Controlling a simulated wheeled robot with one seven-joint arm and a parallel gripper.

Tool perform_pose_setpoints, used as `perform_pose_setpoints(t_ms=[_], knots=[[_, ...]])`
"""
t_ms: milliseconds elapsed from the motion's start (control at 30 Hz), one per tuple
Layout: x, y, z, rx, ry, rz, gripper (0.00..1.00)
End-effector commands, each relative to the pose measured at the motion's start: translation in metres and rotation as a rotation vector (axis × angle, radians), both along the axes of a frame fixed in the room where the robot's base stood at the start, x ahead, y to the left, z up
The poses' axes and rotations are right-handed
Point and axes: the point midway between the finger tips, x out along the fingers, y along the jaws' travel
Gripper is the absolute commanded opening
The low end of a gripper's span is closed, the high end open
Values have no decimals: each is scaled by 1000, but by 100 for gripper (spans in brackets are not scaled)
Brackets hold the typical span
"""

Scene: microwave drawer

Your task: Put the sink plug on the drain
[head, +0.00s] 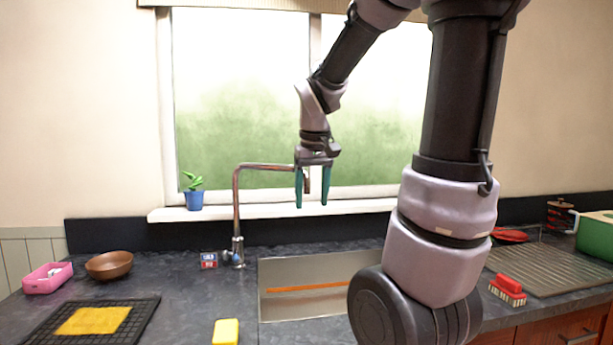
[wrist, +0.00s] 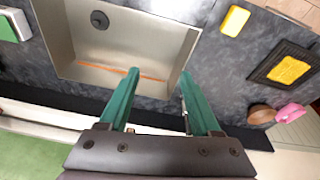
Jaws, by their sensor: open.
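The sink basin (head: 280,307) is set into the dark counter below my gripper (head: 311,204). My gripper is open and empty, pointing down above the back of the sink beside the tap (head: 237,215). The wrist view shows both green fingers (wrist: 158,73) apart, with the basin (wrist: 90,70) beyond them. A dark round drain fitting (wrist: 99,19) shows on the basin floor. I cannot make out a separate sink plug in either view; I cannot tell whether the dark round part includes it.
An orange strip (head: 320,287) shows in the sink. A yellow sponge (head: 226,331), brown bowl (head: 109,265) and pink tray (head: 47,277) are left; a red brush (head: 508,289) is right. Open counter lies left of the sink.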

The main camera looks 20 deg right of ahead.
Motion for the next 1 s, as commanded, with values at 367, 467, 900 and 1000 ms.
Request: perform_pose_setpoints(t_ms=[367,467,900,1000], knots=[[-87,49,61,287,-334,-201,64],[-95,55,65,323,-367,-223,64],[-99,57,66,337,-379,-231,64],[-99,57,66,337,-379,-231,64]])
